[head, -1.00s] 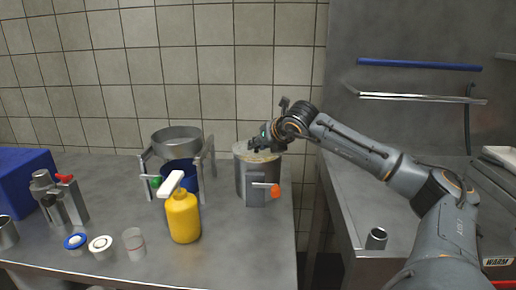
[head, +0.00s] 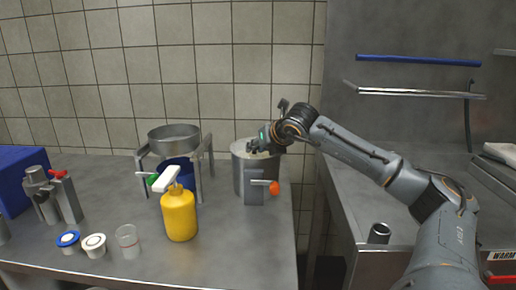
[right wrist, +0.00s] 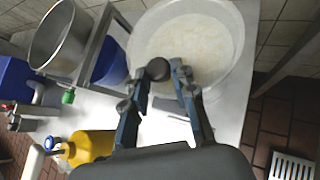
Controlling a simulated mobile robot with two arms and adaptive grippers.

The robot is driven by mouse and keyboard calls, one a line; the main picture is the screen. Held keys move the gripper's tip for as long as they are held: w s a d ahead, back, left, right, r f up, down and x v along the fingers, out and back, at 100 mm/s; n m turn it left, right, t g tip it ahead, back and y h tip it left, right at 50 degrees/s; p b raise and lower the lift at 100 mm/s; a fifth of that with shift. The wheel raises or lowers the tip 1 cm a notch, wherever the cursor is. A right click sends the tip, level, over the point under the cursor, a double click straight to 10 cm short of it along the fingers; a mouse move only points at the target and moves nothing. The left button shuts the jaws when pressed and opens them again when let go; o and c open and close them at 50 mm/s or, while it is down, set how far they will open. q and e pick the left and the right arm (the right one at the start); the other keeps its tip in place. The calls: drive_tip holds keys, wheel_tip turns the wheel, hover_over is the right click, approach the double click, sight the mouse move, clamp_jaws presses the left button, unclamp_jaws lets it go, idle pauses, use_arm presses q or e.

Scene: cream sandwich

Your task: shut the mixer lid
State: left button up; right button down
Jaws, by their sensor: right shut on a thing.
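The mixer seems to be the grey metal pot (head: 243,178) with a lever ending in an orange knob, at the table's right end in the head view. In the right wrist view its round vessel (right wrist: 234,58) shows a pale top surface; I cannot tell whether this is a lid or the contents. My right gripper (head: 254,149) is over the pot's top. In the right wrist view my right gripper (right wrist: 165,72) has a dark round knob (right wrist: 158,69) at its fingertips and is shut on it. My left gripper is out of view.
Left of the pot are a framed metal bowl (head: 173,133), a yellow pump bottle (head: 180,217), a clear cup (head: 129,241), two small lidded jars and a blue box (head: 18,190). A metal cup (head: 378,234) stands on the right counter. A gap separates the counters.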

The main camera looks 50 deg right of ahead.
drive_tip(key=shift+a+f, duration=0.2)
drive_tip(key=shift+f, duration=0.25)
drive_tip(key=shift+a+f, duration=0.2)
drive_tip(key=shift+f, duration=0.25)
drive_tip(key=c, duration=1.2)
unclamp_jaws()
drive_tip(key=shift+o, duration=0.5)
drive_tip(key=shift+a+r, duration=0.1)
drive_tip(key=shift+a, duration=0.05)
drive_tip(key=shift+s, duration=0.1)
drive_tip(key=shift+s+r, duration=0.15)
drive_tip(key=r+v, duration=0.1)
drive_tip(key=v, duration=1.1)
drive_tip(key=shift+w+d, duration=0.3)
drive_tip(key=shift+r, duration=0.1)
